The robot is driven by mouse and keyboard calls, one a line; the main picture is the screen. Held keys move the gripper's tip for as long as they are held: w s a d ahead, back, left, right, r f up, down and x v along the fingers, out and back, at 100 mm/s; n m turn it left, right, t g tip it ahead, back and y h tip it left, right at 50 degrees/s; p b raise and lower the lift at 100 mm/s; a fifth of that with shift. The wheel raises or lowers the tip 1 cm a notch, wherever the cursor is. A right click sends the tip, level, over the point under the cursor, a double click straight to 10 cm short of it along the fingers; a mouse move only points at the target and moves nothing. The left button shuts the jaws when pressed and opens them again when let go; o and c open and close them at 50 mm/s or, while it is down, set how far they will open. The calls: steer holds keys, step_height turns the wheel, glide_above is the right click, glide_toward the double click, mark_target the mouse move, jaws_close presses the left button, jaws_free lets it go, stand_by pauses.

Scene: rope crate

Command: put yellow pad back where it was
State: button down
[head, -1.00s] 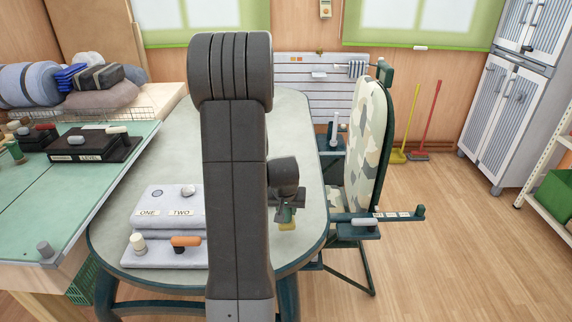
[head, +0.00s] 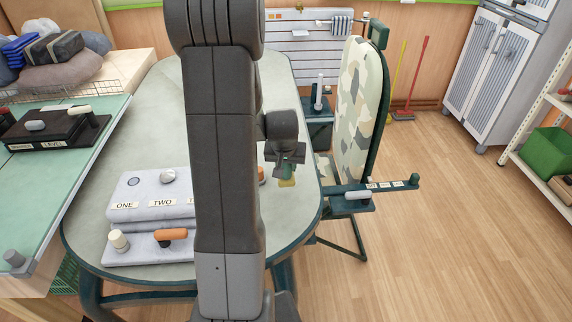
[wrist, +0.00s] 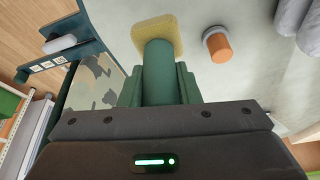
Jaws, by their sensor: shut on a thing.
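The yellow pad (head: 287,183) is a small flat square on a green round handle (wrist: 158,65). It shows at the far end of the handle in the wrist view (wrist: 158,32). My gripper (head: 286,163) is shut on the green handle, with a finger on each side of it. The pad is below the gripper, over the right part of the grey table (head: 160,95). I cannot tell whether the pad touches the tabletop. Part of the table is hidden behind my arm.
An orange knob (wrist: 217,45) stands close beside the pad. A grey panel (head: 150,190) labelled ONE and TWO is on the table's left front. A camouflage-patterned board (head: 358,115) stands upright at the table's right edge. The table's far part is clear.

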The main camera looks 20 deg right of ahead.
mark_target(286, 179)
steer(key=shift+f+b, duration=2.7)
steer(key=shift+f, duration=0.3)
steer(key=shift+f+b, duration=0.55)
steer(key=c, duration=1)
jaws_free()
steer(key=p+v, duration=0.1)
steer(key=v, duration=1.3)
